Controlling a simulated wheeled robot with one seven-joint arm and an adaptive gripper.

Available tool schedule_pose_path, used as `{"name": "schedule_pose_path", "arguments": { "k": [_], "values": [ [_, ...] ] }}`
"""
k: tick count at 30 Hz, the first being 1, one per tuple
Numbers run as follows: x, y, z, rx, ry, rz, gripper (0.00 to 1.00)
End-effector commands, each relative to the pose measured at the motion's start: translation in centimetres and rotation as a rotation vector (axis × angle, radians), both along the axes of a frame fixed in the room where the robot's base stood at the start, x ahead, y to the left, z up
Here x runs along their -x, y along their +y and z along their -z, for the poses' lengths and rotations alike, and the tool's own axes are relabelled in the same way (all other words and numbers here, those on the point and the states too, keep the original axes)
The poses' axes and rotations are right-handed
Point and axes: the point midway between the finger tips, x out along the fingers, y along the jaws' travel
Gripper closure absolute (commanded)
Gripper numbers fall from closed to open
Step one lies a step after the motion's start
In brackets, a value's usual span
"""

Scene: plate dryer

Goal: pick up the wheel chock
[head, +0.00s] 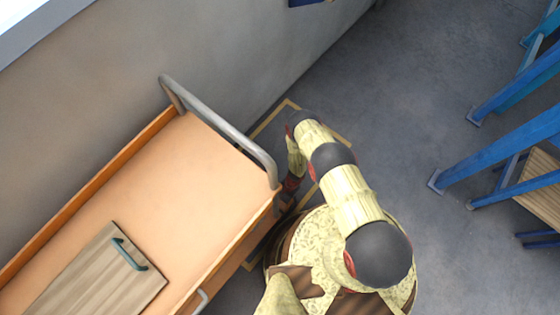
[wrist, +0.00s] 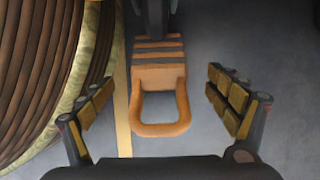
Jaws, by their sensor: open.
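The wheel chock (wrist: 159,75) is orange, with a ridged sloping top and a loop handle at its near end. It lies on the grey floor in the middle of the wrist view, its ridged end up against a dark wheel (wrist: 154,15). My gripper (wrist: 160,88) is open and empty, with one finger on each side of the handle and apart from it. In the head view my gripper (head: 291,184) is low beside the trolley's end, partly hidden. The chock cannot be made out in the head view.
An orange-topped trolley (head: 160,180) with a grey rail (head: 225,130) stands along the wall, left of my arm. A wooden board with a handle (head: 98,275) lies on it. A yellow line (wrist: 122,110) marks the floor. Blue frames (head: 500,150) stand at right, with clear floor between.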

Motion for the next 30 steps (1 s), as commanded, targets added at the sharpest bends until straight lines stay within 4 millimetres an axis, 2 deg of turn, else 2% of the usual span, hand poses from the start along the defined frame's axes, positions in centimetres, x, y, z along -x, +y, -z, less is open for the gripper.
{"name": "schedule_pose_path", "arguments": {
  "k": [1,7,15,23,30],
  "values": [
    [0.2,0.1,0.7,0.000,0.001,-0.001,0.11],
    [0.6,0.4,2.1,0.000,0.001,-0.001,0.11],
    [1.7,1.1,5.5,-0.001,0.001,-0.002,0.11],
    [1.8,1.2,5.6,-0.001,0.001,-0.001,0.11],
    [1.8,1.2,5.6,-0.001,0.001,-0.001,0.24]
  ]
}}
